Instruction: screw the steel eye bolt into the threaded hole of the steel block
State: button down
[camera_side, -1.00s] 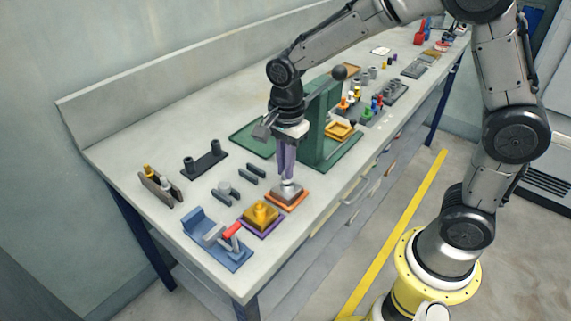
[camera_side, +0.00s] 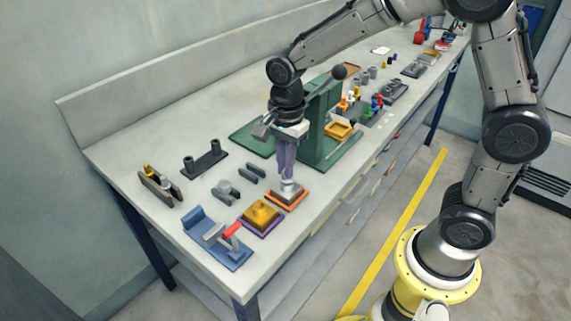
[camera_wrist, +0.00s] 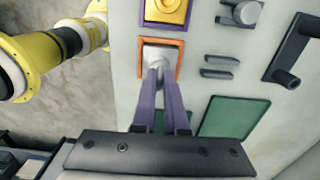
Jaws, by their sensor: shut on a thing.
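The steel block (camera_side: 287,195) sits on an orange-edged base near the front edge of the bench. It also shows in the wrist view (camera_wrist: 152,52), partly behind the fingertips. My gripper (camera_side: 287,177) points straight down over the block, its two purple fingers close together. It is shut on the steel eye bolt (camera_side: 288,185), a small pale grey piece just under the fingertips and upright over the block's middle. In the wrist view the fingertips (camera_wrist: 156,68) meet at this piece. The fingers hide the eye, and the threaded hole is hidden. I cannot tell how deep the bolt sits.
A yellow block on a purple base (camera_side: 262,213) stands close beside the orange one. A blue fixture with a red handle (camera_side: 217,240) is at the near corner. A tall green stand (camera_side: 322,125) rises just behind my gripper. Dark grey holders (camera_side: 205,160) stand to the left.

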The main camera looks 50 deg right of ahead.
dwell(0.4)
jog(key=m, duration=0.6)
jog(key=shift+w, duration=0.15)
jog(key=shift+m, duration=1.6)
jog(key=shift+m, duration=0.3)
jog(key=m, duration=0.4)
jog(key=shift+w+d, duration=0.1)
jog(key=c, duration=0.9)
grip_release()
jog(key=shift+c, duration=1.3)
